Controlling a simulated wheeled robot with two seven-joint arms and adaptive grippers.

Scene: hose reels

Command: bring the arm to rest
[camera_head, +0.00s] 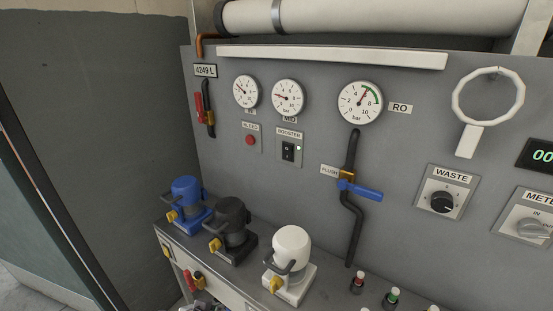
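Neither of my grippers nor my arms can be made out in the head view. A grey wall panel (300,200) fills most of the view. A blue lever handle (360,190) on a black pipe sits beside the FLUSH label (329,171) and points right and slightly down. A red handle (199,107) at the left of the panel hangs downward under the 4249 L plate (205,71).
A blue (187,190), a black (232,218) and a white (291,246) reel-like unit with yellow knobs stand on a ledge. Gauges (360,102), a WASTE dial (443,203), a METER dial (535,229) and a white ring (462,96) are on the panel. Open floor shows at lower left.

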